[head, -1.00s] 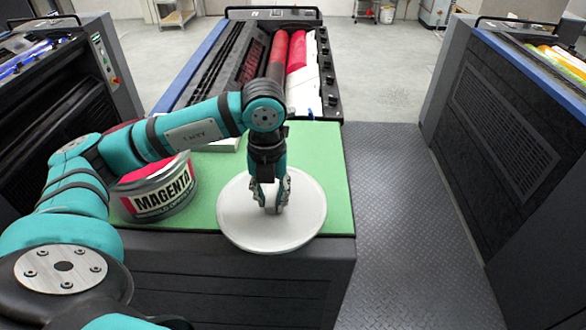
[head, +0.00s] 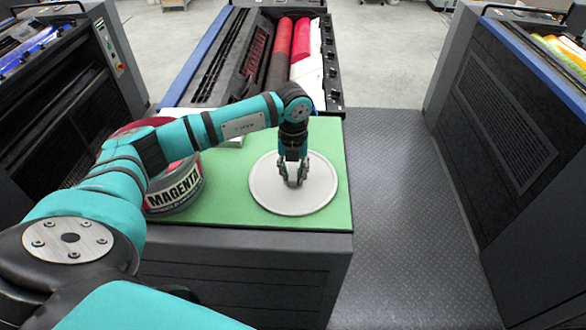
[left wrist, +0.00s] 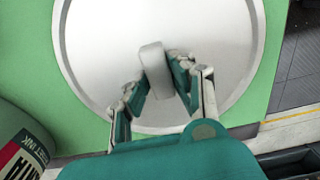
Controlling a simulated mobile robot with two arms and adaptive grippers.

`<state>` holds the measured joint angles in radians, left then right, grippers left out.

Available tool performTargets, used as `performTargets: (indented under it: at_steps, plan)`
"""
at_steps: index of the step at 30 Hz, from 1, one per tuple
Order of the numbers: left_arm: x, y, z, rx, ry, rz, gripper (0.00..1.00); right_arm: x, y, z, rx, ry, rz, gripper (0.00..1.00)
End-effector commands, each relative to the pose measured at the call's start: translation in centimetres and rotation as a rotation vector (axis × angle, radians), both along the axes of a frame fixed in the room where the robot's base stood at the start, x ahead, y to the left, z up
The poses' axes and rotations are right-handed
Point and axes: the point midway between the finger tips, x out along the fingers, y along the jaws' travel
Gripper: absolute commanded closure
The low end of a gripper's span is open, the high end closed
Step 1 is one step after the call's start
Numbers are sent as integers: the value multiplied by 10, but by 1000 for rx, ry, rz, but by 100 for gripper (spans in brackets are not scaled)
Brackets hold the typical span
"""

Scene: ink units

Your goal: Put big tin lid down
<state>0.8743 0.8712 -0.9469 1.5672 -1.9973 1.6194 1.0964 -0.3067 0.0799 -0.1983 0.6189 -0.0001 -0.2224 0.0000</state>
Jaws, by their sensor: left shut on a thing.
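The big tin lid (head: 265,195) is a round pale grey disc with a raised rim. It lies flat at the green mat's right part, and I cannot tell whether it touches the mat. My left gripper (head: 292,182) points down over the lid's middle and is shut on its upright handle. In the left wrist view the lid (left wrist: 105,45) fills the middle, with the grey handle (left wrist: 155,70) between the fingers (left wrist: 157,88). A magenta ink tin (head: 175,197) stands to the left, partly hidden by my left arm. My right gripper is not in view.
The green mat (head: 225,205) covers a dark cabinet top (head: 240,265), with its front and right edges near the lid. Grey floor lies to the right.

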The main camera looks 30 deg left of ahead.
Motion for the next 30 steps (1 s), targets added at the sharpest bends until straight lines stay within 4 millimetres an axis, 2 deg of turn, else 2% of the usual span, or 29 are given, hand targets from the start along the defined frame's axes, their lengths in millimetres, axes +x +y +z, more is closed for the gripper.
performTargets:
  at_steps: [7,8,13,23,24,26,30]
  plan:
    - [0,0,-5,-1,-1,1,100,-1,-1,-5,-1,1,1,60]
    - [0,0,-4,0,0,1,74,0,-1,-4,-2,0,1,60]
    - [0,0,-3,0,0,1,53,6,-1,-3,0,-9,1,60]
    - [0,0,3,0,-1,1,53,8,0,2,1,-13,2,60]
    - [1,0,4,-1,-3,1,53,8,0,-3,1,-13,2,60]
    - [1,1,11,0,-5,2,53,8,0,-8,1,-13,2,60]
    - [2,0,38,-1,-9,1,53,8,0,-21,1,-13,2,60]
